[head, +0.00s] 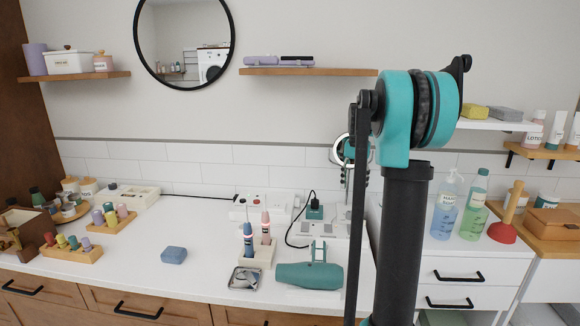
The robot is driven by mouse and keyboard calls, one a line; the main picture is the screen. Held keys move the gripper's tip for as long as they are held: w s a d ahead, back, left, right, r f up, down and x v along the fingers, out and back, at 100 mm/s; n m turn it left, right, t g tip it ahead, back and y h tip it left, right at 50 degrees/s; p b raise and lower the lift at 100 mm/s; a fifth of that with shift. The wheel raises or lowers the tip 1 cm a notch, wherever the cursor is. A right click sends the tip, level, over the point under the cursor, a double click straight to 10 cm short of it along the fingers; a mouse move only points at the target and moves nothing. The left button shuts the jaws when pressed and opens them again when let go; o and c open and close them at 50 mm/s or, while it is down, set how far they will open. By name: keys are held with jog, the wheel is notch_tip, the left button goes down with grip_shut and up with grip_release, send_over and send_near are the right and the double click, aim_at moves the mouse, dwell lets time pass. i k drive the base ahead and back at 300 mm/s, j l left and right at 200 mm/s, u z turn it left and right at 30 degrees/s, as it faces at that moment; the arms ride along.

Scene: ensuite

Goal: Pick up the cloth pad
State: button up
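A small blue block-shaped pad (173,255) lies flat on the white counter, left of the middle. It looks like the cloth pad, but its fabric is too small to tell. Nothing touches it. My arm's teal joint and black links stand at the right of the middle, well to the right of the pad. I cannot make out my gripper's fingers in this view.
A toothbrush holder (257,255), a metal tray (245,278) and a teal barrel-shaped object (310,275) stand right of the pad. Wooden racks of coloured bottles (72,250) stand left. The counter around the pad is clear. Yellow (475,111) and grey (507,114) blocks lie on the right shelf.

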aim_at(172, 255)
jog(key=k, duration=1)
